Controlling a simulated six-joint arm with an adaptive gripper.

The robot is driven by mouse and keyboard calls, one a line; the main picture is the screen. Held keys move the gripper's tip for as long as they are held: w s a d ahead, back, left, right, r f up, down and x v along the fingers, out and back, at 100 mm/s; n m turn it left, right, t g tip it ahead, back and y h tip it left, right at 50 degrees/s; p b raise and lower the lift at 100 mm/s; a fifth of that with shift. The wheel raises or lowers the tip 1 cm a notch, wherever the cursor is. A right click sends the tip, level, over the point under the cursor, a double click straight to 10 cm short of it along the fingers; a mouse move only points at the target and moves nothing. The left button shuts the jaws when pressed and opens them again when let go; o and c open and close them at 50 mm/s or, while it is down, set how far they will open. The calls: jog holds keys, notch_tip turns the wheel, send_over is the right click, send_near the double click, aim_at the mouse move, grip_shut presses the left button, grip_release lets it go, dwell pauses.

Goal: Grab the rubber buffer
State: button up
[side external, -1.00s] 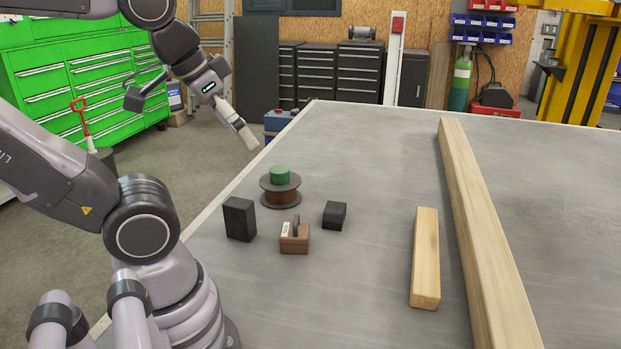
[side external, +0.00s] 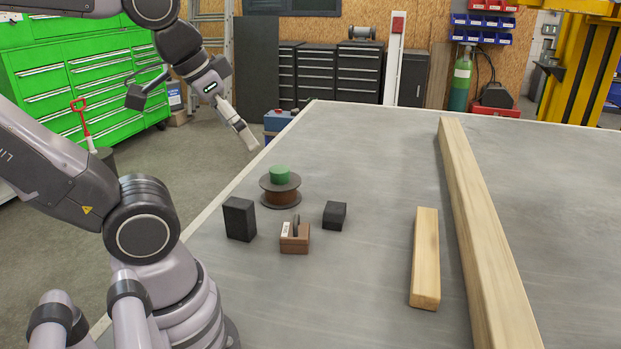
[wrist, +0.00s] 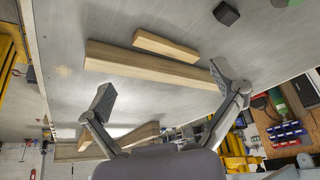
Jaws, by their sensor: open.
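Two black blocks on the grey table could be the rubber buffer; I cannot tell which. The taller black block (side external: 239,220) stands at the left, and the smaller black block (side external: 335,215) lies to the right. One black block (wrist: 226,13) shows at the top of the wrist view. My gripper (side external: 246,138) hangs in the air towards the table's far left edge, beyond the blocks and apart from them. In the wrist view my gripper (wrist: 162,90) has its two fingers spread wide with nothing between them.
A brown block (side external: 294,243) with a dark upright piece sits between the black blocks. Behind it is a brown spool (side external: 281,197) with a green cylinder (side external: 280,175) on top. A short wooden beam (side external: 425,260) and a long one (side external: 480,225) lie right. The table's far middle is clear.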

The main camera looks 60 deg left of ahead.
jog(key=w+a+f+m+g+y, duration=0.25)
jog(key=w+a+g+y, duration=0.2)
jog(key=a, duration=0.55)
jog(key=m+t+y, duration=0.9)
jog(key=m+t, duration=0.2)
jog(key=m, duration=1.3)
send_over(335, 207)
jog(key=v, duration=0.5)
notch_tip(335, 207, down, 29)
jog(key=shift+h, duration=0.25)
notch_tip(335, 207, down, 6)
jog(key=shift+s+f, duration=0.1)
jog(key=shift+f, duration=0.6)
jog(key=x, duration=0.5)
jog(key=shift+r, duration=0.2)
